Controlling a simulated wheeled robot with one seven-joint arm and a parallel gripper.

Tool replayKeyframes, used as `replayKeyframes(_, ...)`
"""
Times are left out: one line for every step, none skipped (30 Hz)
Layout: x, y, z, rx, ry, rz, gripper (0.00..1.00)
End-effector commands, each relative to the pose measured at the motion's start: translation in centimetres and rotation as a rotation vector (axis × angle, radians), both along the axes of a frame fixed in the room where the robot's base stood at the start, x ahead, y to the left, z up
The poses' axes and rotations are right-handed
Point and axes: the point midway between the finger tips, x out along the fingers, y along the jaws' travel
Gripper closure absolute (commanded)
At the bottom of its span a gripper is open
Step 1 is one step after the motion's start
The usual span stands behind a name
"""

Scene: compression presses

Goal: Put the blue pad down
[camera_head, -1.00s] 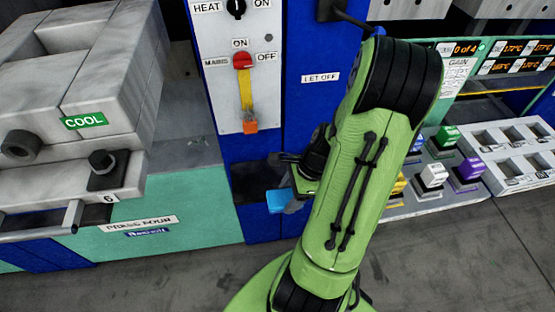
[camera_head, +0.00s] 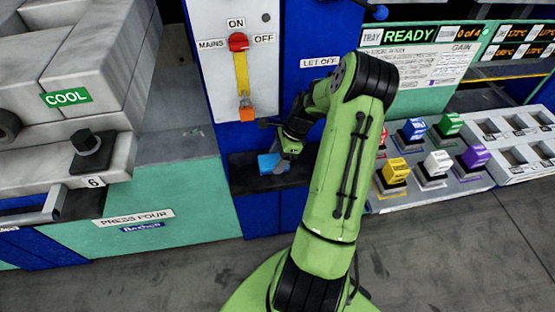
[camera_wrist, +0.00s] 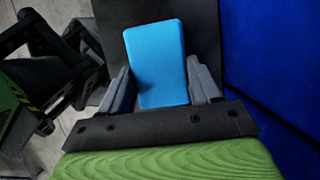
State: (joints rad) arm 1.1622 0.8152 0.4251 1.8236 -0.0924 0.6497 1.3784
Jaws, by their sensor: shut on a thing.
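I cannot tell whether the pad touches the recess floor. My arm hides part of the cabinet.
The mains lever (camera_head: 242,80) with its orange end hangs just above the recess. Press four (camera_head: 95,160) stands to the left. A tray of coloured blocks (camera_head: 440,193) is at the right, under a READY screen (camera_head: 411,35). Grey floor lies in front.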

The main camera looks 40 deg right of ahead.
Motion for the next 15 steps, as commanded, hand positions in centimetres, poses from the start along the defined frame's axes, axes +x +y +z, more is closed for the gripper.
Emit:
replayKeyframes(0.30, -0.14, -0.57, -0.001, -0.003, 0.001, 0.62)
replayKeyframes(0.31, -0.16, -0.49, -0.002, -0.003, 0.002, 0.62)
replayKeyframes(0.30, -0.17, -0.36, -0.002, -0.003, 0.002, 0.62)
replayKeyframes(0.29, -0.16, -0.30, -0.003, -0.003, 0.002, 0.62)
replayKeyframes(0.27, -0.17, -0.28, -0.003, -0.002, 0.001, 0.62)
replayKeyframes(0.27, -0.17, -0.25, -0.003, -0.002, 0.001, 0.62)
replayKeyframes(0.27, -0.16, -0.29, -0.003, -0.002, 0.001, 0.62)
replayKeyframes(0.27, -0.16, -0.37, -0.002, -0.003, 0.001, 0.62)
replayKeyframes(0.26, -0.16, -0.51, -0.002, -0.003, 0.001, 0.62)
replayKeyframes(0.27, -0.15, -0.61, -0.002, -0.003, 0.001, 0.62)
replayKeyframes(0.26, -0.16, -0.54, -0.002, -0.003, 0.001, 0.33)
replayKeyframes(0.26, -0.17, -0.52, -0.002, -0.003, 0.001, 0.27)
replayKeyframes(0.26, -0.17, -0.52, -0.003, -0.002, 0.001, 0.22)
replayKeyframes(0.24, -0.17, -0.52, -0.003, -0.002, 0.001, 0.17)
replayKeyframes(0.24, -0.17, -0.52, -0.003, -0.002, 0.001, 0.12)
